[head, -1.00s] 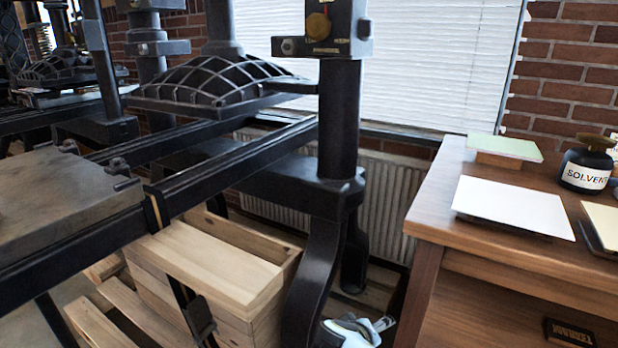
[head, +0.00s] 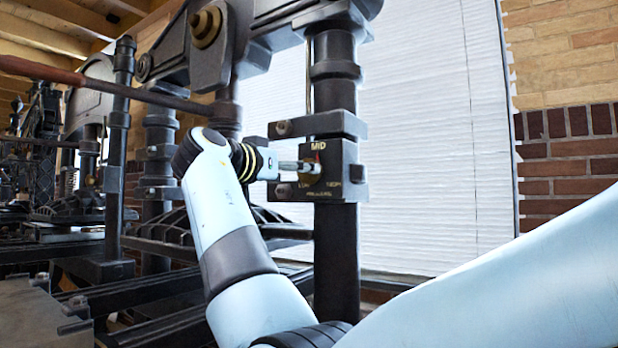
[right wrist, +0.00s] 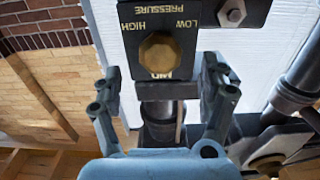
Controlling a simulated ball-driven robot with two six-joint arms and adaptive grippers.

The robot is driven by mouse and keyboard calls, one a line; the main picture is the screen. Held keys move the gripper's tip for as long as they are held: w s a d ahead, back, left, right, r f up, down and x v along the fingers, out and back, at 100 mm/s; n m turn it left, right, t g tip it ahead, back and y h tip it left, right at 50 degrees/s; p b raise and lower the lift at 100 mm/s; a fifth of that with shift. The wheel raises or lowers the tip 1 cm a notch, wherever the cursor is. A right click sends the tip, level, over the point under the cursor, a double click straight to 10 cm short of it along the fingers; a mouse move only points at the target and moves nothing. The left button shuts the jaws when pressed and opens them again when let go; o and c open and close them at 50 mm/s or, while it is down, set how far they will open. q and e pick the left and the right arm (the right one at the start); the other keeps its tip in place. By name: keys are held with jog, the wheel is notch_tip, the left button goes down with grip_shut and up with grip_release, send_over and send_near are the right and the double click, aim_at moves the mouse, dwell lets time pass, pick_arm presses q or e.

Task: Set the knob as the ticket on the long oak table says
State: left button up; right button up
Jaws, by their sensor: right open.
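The brass knob (head: 311,175) sits on a dark dial plate (head: 336,190) fixed to the press column. The plate is lettered LOW, MID, HIGH and PRESSURE. A small red mark shows at the knob's top, under MID. In the right wrist view the knob (right wrist: 160,53) appears upside down, with HIGH at left and LOW at right. My right gripper (right wrist: 160,70) is open, with one finger on each side of the knob and gaps between. In the head view my right gripper (head: 290,166) reaches the dial from the left. No ticket or oak table shows now. My left gripper is out of view.
The press's dark column (head: 336,250) stands behind the dial, with a bolted bracket (head: 290,127) just above. A long reddish bar (head: 100,85) crosses at upper left. A blind-covered window (head: 430,150) lies behind. My pale arm fills the lower right.

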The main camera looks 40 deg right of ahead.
aim_at(306, 178)
jog(key=x, duration=0.6)
jog(key=shift+w+d, duration=0.2)
jog(key=shift+d, duration=0.1)
jog(key=shift+c, duration=0.2)
jog(key=c, duration=1.1)
